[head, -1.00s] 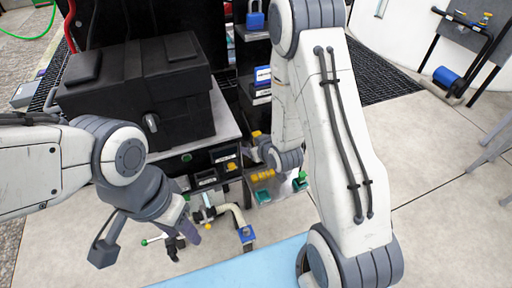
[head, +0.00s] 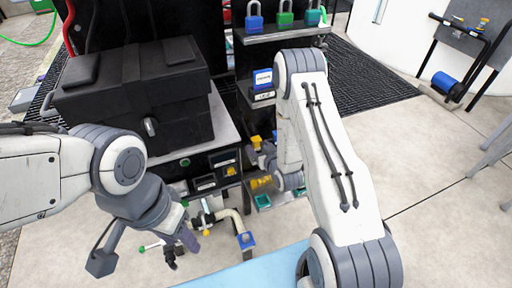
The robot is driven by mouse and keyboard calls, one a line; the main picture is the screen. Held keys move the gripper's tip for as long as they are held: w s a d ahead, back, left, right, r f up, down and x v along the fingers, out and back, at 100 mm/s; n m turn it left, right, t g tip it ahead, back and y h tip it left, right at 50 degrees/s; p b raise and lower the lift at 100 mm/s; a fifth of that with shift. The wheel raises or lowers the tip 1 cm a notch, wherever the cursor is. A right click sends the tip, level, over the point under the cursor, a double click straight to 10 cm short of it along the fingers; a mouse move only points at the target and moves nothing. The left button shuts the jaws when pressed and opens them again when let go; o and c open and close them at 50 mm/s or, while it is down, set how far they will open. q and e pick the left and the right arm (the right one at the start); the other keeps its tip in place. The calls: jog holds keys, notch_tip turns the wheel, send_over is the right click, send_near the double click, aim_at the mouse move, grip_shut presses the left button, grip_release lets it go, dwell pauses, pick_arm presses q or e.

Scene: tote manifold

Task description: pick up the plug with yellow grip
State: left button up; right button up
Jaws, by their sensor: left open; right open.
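A ribbed yellow grip (head: 261,183), which looks like that of the plug, shows low beside the black cabinet, in a tray area with green parts. The rest of the plug is hidden or too small to make out. My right gripper (head: 266,160) is close to it, partly hidden by its own wrist and arm; it is open, and I cannot tell whether it touches the grip. My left gripper (head: 186,238) is open and empty, hanging at the lower left beside a pipe assembly.
The pale pipe (head: 232,216) with a blue cap and small coloured handles stands below the cabinet. A black case (head: 130,97) sits on the cabinet top. Coloured padlocks (head: 286,14) stand on the upper shelf.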

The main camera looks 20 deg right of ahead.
aim_at(257, 144)
jog(key=x, duration=0.3)
jog(key=shift+w+d, duration=0.1)
jog(key=shift+w, duration=0.25)
grip_shut()
notch_tip(257, 144, up, 10)
jog(key=shift+p, duration=0.45)
